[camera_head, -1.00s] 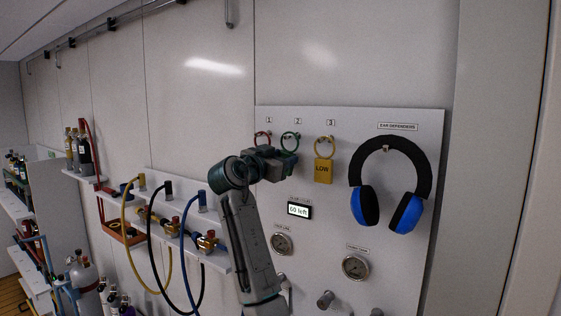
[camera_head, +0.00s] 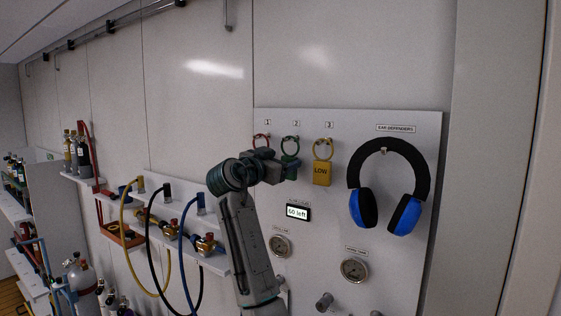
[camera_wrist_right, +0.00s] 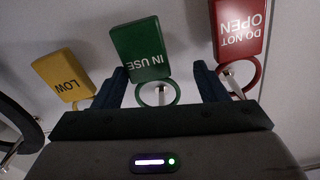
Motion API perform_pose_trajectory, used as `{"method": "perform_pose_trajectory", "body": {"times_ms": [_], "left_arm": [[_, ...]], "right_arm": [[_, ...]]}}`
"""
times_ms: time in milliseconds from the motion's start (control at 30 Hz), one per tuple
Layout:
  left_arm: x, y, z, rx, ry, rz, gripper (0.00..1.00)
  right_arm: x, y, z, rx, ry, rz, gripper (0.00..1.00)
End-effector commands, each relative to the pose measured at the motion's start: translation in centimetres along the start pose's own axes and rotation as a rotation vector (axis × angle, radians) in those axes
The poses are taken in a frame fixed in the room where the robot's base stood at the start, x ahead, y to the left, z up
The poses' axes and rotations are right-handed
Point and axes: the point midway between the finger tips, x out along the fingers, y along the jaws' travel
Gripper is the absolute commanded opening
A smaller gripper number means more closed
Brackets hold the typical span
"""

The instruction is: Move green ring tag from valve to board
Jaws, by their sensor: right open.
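The green ring tag has its ring (camera_head: 290,145) at peg 2 on the grey board (camera_head: 400,285). Its green plate (camera_wrist_right: 140,53), marked IN USE, shows in the right wrist view, which sees the board upside down. The green ring (camera_wrist_right: 158,95) is around a small peg there. My right gripper (camera_head: 291,169) is in front of the board at this tag and hides most of its plate in the head view. In the wrist view its two fingers (camera_wrist_right: 165,88) stand apart, one on each side of the green ring. My left gripper is not in view.
A red ring tag (camera_wrist_right: 238,30) hangs at peg 1 and a yellow LOW tag (camera_head: 321,172) at peg 3, both close to my right gripper. Blue and black ear defenders (camera_head: 388,185) hang farther right. Hoses and brass valves (camera_head: 170,228) are on a shelf at left.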

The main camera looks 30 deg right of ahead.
Motion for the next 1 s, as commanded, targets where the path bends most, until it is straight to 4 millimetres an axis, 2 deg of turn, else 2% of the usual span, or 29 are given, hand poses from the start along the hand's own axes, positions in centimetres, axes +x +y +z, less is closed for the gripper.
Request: {"method": "perform_pose_trajectory", "body": {"times_ms": [167,400,600,767,1000], "left_arm": [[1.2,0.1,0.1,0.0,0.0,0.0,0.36],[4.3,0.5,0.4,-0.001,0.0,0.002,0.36],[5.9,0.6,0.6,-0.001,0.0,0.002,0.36],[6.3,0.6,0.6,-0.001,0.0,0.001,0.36],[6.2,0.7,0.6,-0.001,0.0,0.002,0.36]], "right_arm": [[-1.4,0.0,0.4,0.002,-0.001,-0.002,0.66],[-6.2,0.0,0.7,0.005,-0.002,-0.005,0.66],[-9.5,0.0,0.4,0.003,-0.002,-0.003,0.66],[-10.7,0.0,0.2,0.001,-0.001,-0.001,0.66],[-10.8,0.0,0.0,0.0,0.0,0.001,0.66]]}}
